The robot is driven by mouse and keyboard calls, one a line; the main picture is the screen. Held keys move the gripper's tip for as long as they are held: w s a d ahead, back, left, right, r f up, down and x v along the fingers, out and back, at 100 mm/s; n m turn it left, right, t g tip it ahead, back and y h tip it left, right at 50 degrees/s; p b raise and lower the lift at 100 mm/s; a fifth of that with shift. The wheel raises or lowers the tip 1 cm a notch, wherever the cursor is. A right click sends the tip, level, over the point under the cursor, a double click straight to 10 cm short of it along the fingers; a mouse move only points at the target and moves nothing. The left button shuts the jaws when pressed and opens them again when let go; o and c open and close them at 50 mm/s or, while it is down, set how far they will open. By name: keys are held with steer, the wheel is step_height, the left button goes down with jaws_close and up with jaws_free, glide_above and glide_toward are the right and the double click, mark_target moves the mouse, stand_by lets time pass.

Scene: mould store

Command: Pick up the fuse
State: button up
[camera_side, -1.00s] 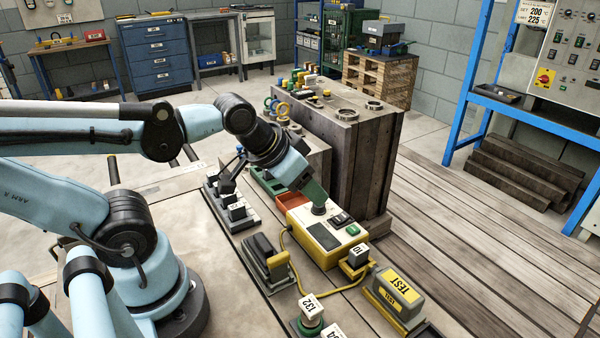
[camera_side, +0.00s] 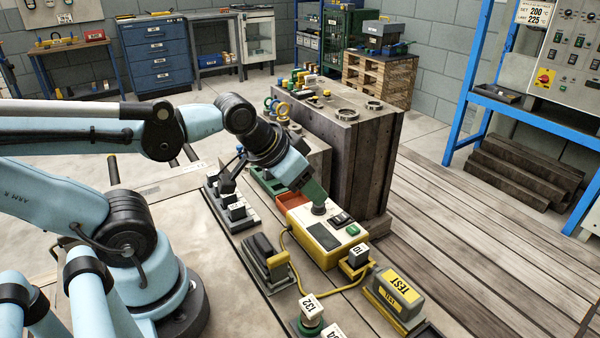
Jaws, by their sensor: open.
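I cannot tell for certain which piece is the fuse. A dark block labelled 10 (camera_side: 355,257) stands at the right front corner of a yellow tester (camera_side: 318,262). Dark blocks with white labels (camera_side: 236,211) stand in a grey rack left of the tester. My gripper (camera_side: 308,192) is open and tilted down to the right, over the back left of the tester. Its fingertips are small and partly lost against the parts behind. I see nothing held in it, and cannot tell whether it touches anything.
A yellow-and-grey TEST block (camera_side: 400,288) lies right of the tester, with a yellow cable (camera_side: 345,291) looped in front. A grey-and-yellow unit (camera_side: 265,258) stands at left. A labelled piece, 132 (camera_side: 311,308), stands in front. A tall mould block (camera_side: 345,160) is close behind the tester.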

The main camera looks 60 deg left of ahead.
steer(key=g, duration=0.9)
glide_above(237, 205)
step_height(237, 205, down, 5)
steer(key=shift+w+a+f, duration=0.1)
steer(key=shift+w, duration=0.05)
steer(key=shift+f, duration=2.6)
jaws_close()
